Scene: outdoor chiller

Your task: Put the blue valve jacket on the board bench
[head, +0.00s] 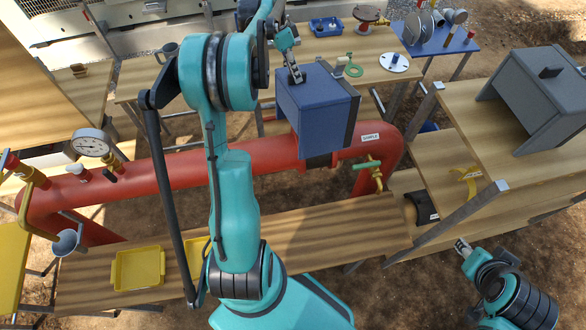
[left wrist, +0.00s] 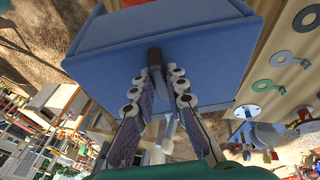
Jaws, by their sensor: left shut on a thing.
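The blue valve jacket (head: 312,112) is a boxy blue cover with a dark right end, in the middle of the head view. It appears above the red pipe (head: 200,166); whether it touches the pipe cannot be told. My left gripper (head: 297,75) is shut on its top handle. In the left wrist view, the fingers (left wrist: 156,78) close around the dark handle on the blue jacket (left wrist: 190,60). A long wooden bench (head: 330,227) lies in front of the pipe, partly hidden by my left arm. My right gripper (head: 463,246) is low at the right, apart from everything; its jaws are unclear.
A yellow tray (head: 138,269) sits on the front bench, with another yellow tray (head: 196,255) partly behind my arm. A grey jacket (head: 533,95) stands on the right wooden bench (head: 490,150). The back table (head: 345,47) holds flanges, a green ring and a blue bin (head: 325,26).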

